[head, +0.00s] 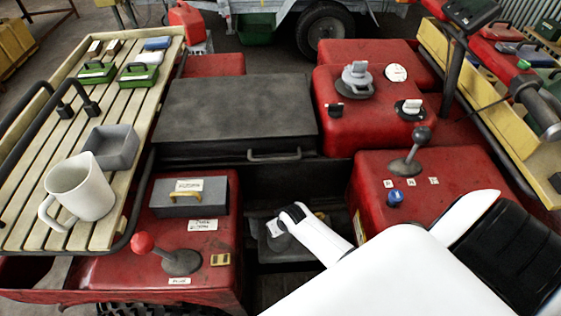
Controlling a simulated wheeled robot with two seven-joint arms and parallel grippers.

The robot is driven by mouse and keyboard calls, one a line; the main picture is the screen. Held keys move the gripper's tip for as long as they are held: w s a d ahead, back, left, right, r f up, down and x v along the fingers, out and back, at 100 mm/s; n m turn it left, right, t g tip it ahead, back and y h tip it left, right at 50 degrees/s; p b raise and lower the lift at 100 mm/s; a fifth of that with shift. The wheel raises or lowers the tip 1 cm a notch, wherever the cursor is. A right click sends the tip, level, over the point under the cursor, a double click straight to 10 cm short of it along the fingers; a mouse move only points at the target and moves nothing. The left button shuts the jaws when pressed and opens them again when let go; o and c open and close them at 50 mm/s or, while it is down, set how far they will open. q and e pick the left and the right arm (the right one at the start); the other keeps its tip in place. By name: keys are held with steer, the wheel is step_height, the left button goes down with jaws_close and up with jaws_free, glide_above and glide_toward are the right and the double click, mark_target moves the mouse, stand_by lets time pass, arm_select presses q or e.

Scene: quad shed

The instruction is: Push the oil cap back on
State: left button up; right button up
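My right arm comes in from the lower right, and its gripper (293,215) reaches down into the dark recess between the red body panels. The dark fingertip end is beside a grey part with a small white label (275,228) in the recess. I cannot tell whether they touch, or whether the fingers are open or shut. No part is clearly recognisable as the oil cap; the grey part may be it, and my arm hides some of the recess. A grey cap (357,75) sits on the red tank (345,122) at the upper right. My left gripper is not in view.
A black lidded box (240,105) stands behind the recess. A red-knobbed lever (143,243) is left of it, a black-knobbed lever (421,135) and a blue knob (395,198) right. The slatted rack (30,185) holds a white mug (80,188) and grey tray (112,147).

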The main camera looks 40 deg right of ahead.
stand_by(0.3)
steer(key=o, duration=1.6)
steer(key=shift+c, duration=0.2)
steer(key=shift+r, duration=0.1)
steer(key=shift+r+p, duration=3.45)
steer(key=shift+p, duration=0.45)
steer(key=shift+c, duration=0.3)
jaws_close()
